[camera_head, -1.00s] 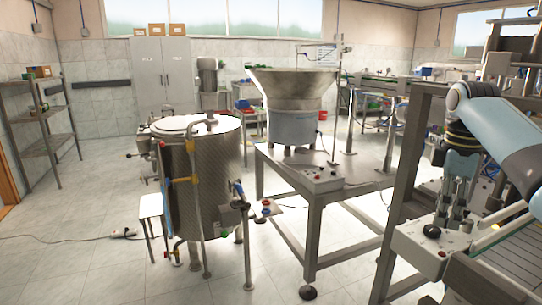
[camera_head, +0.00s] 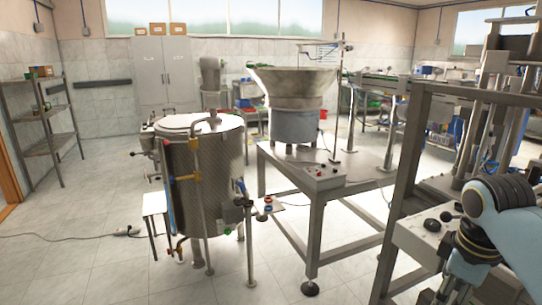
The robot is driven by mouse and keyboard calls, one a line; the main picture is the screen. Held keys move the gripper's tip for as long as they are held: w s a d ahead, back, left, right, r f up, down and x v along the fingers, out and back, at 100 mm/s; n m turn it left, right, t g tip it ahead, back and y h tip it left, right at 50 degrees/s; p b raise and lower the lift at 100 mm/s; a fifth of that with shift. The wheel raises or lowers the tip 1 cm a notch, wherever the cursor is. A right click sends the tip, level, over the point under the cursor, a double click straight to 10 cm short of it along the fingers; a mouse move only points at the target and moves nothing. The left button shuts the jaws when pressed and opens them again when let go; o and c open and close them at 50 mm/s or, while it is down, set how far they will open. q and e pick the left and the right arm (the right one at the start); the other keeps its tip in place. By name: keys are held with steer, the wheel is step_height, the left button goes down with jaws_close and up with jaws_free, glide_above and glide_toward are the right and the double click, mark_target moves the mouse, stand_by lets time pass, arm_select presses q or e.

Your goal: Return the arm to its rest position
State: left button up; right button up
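My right arm comes in at the lower right, a light blue and black arm in front of the metal machine frame. Its gripper (camera_head: 458,290) hangs down at the bottom edge, dark and partly cut off. Its fingertips are out of the picture, so I cannot tell whether it is open or shut. I see nothing held in the part that shows. My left arm and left gripper are not in view.
A control box with a black button (camera_head: 432,225) sits on the machine frame (camera_head: 402,170) beside my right arm. A cap feeder bowl (camera_head: 292,85) stands on a metal table (camera_head: 275,170). A steel tank (camera_head: 212,190) stands left of it.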

steer(key=s+a+r+m+t, duration=0.1)
steer(key=s+a+m, duration=0.2)
steer(key=s, duration=0.8)
steer(key=s+a+r+m+t, duration=0.15)
steer(key=s+m, duration=0.25)
steer(key=s, duration=0.8)
step_height(320, 180, down, 35)
steer(key=s+d+g+b, duration=0.2)
steer(key=b, duration=0.6)
arm_select(q)
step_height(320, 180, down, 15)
steer(key=b, duration=0.6)
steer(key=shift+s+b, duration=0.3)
steer(key=shift+b, duration=0.05)
arm_select(e)
steer(key=s+d+f, duration=0.1)
steer(key=s+f, duration=1.7)
steer(key=f, duration=0.3)
steer(key=shift+s+f+m+g, duration=0.3)
steer(key=shift+f+g, duration=0.05)
steer(key=shift+g, duration=0.1)
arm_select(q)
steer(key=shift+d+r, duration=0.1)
arm_select(e)
steer(key=shift+c, duration=0.3)
